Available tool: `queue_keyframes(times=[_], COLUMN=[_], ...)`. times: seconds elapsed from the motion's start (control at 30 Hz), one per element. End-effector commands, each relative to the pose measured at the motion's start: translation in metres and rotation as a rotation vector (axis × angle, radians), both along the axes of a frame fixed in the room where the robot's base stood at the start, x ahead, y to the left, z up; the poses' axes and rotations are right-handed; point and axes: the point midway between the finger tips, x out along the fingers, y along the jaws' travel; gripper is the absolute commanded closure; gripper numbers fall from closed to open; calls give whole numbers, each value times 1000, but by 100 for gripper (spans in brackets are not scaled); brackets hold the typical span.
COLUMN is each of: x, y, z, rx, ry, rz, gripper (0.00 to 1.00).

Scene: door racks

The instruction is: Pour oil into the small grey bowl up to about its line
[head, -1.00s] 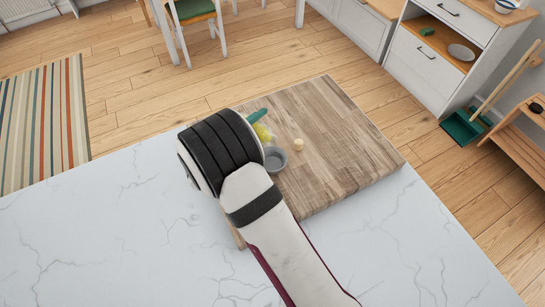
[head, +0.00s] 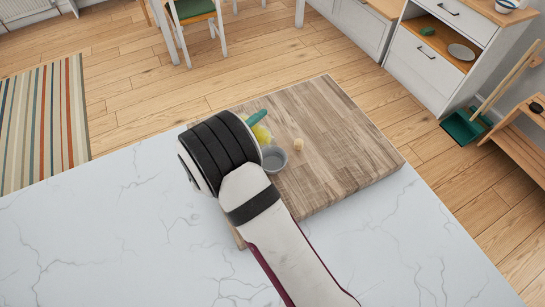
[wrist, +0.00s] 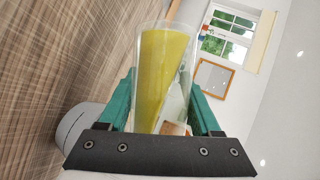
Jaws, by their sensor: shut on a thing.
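My gripper (wrist: 162,115) has green fingers shut on the clear oil container (wrist: 160,75) in the wrist view. The yellow oil lies against the side of the container nearer the wooden board, with a slanted surface across it, so the container is tilted. In the head view the oil (head: 262,133) shows as a yellow patch beside a green finger, just behind the small grey bowl (head: 275,160). The bowl stands on the board, partly hidden by my wrist. I cannot make out the bowl's line, its oil level or any stream.
The wooden board (head: 335,150) lies on the white marble counter (head: 110,240). A small beige piece (head: 298,144) sits on the board right of the bowl. The right part of the board is clear.

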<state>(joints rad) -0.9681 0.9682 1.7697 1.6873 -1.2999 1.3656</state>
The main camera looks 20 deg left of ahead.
Motion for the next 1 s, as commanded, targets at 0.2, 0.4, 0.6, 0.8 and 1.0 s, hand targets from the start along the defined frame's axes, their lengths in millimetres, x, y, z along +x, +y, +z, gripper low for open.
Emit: queue_keyframes(times=[0.2, 0.4, 0.6, 0.8, 1.0], x=[0, 1, 1, 1, 1], y=[1, 1, 2, 2, 2], z=[-1, -2, -4, -5, -7], rx=[12, 21, 32, 43, 52], ry=[-8, -14, -21, -26, -32], rz=[1, 1, 1, 1, 1], gripper=[100, 100, 100, 100, 100])
